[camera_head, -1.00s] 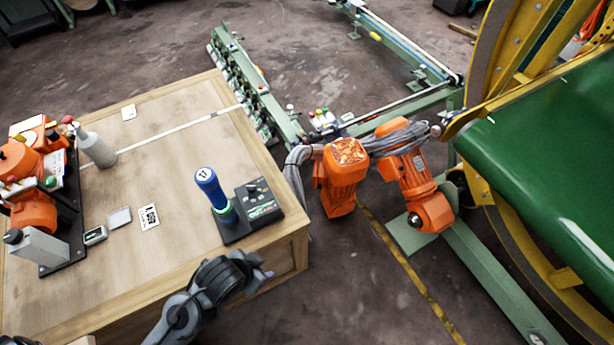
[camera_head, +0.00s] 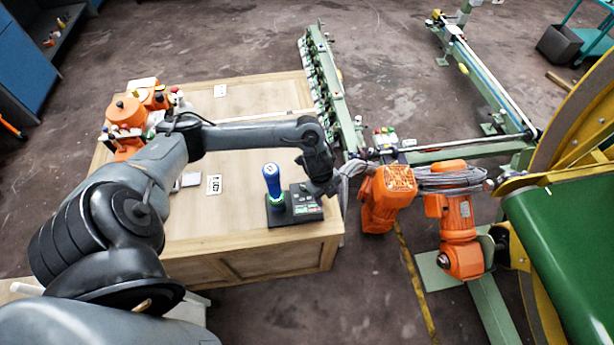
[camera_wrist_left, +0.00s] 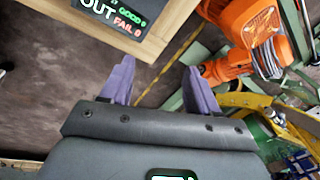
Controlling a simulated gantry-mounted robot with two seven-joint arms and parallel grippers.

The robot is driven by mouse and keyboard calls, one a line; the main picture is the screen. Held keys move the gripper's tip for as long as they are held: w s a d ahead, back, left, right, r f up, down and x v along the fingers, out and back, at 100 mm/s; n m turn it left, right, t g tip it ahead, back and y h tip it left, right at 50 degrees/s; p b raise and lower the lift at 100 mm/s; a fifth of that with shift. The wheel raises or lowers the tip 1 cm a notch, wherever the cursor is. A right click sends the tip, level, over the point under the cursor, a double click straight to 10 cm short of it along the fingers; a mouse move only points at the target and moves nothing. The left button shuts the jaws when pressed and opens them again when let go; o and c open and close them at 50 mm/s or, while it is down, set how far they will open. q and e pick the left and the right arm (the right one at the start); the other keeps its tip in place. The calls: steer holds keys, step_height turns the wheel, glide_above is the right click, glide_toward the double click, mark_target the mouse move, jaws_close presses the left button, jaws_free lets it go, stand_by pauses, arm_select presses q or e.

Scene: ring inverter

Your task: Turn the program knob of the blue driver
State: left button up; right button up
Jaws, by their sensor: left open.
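The blue driver (camera_head: 272,181) stands upright in a dark base on the table's front right part, with a green glow at its foot. Its control box (camera_head: 308,208), with a small lit display, is on the right of the base. The program knob is too small to make out, and my gripper partly covers the box's far side. My left gripper (camera_head: 333,188) is over the box's right end near the table edge. In the left wrist view its two purple fingers (camera_wrist_left: 158,85) are apart and empty. My right gripper is not in view.
The wooden table (camera_head: 235,245) ends just right of the control box. Orange motors (camera_head: 387,190) with grey cables stand beyond that edge. A green rail (camera_head: 328,75) with several fittings runs behind. Orange equipment (camera_head: 127,112) sits at the table's left.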

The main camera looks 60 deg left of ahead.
arm_select(q)
step_height(320, 180, up, 5)
steer(key=g+p, duration=0.1)
steer(key=g, duration=0.1)
glide_above(304, 187)
steer(key=n, duration=0.1)
steer(key=shift+y, duration=0.4)
step_height(304, 187, down, 9)
steer(key=shift+f+b, duration=0.2)
steer(key=shift+b, duration=0.75)
steer(key=shift+a+f, duration=0.1)
steer(key=shift+f, duration=0.45)
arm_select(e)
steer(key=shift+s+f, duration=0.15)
arm_select(q)
steer(key=shift+w, duration=0.1)
steer(key=c, duration=1)
steer(key=shift+c, duration=0.2)
